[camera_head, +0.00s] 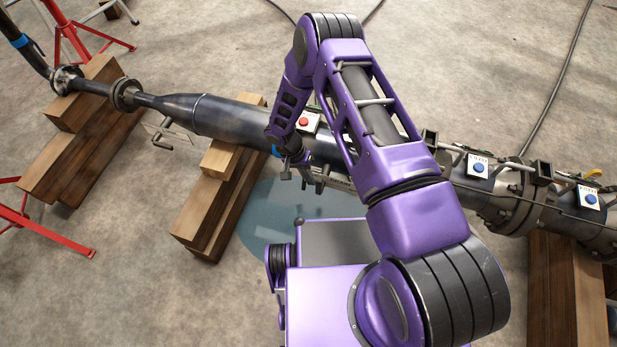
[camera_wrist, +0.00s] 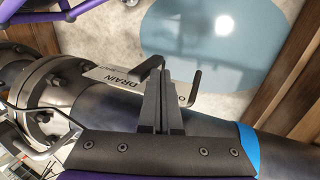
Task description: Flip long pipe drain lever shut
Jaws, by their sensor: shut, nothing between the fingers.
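The long dark pipe (camera_head: 230,117) runs across the head view, and it crosses the wrist view (camera_wrist: 215,128) with a blue band on it. In the wrist view a white plate marked DRAIN (camera_wrist: 112,78) sits along the pipe's far side, partly hidden by my fingers. A bent grey lever (camera_wrist: 195,86) sticks out beside it, just right of my fingers. My gripper (camera_wrist: 157,90) is shut and empty, reaching over the pipe at the plate. I cannot tell whether it touches the lever. In the head view my arm partly hides this spot.
Wooden blocks (camera_head: 207,205) support the pipe. A red button box (camera_head: 305,122) and blue button boxes (camera_head: 478,167) sit along it. Another handle (camera_head: 163,136) hangs under the pipe farther left. A bluish round patch (camera_wrist: 215,40) marks the floor. Red stands (camera_head: 75,35) are at left.

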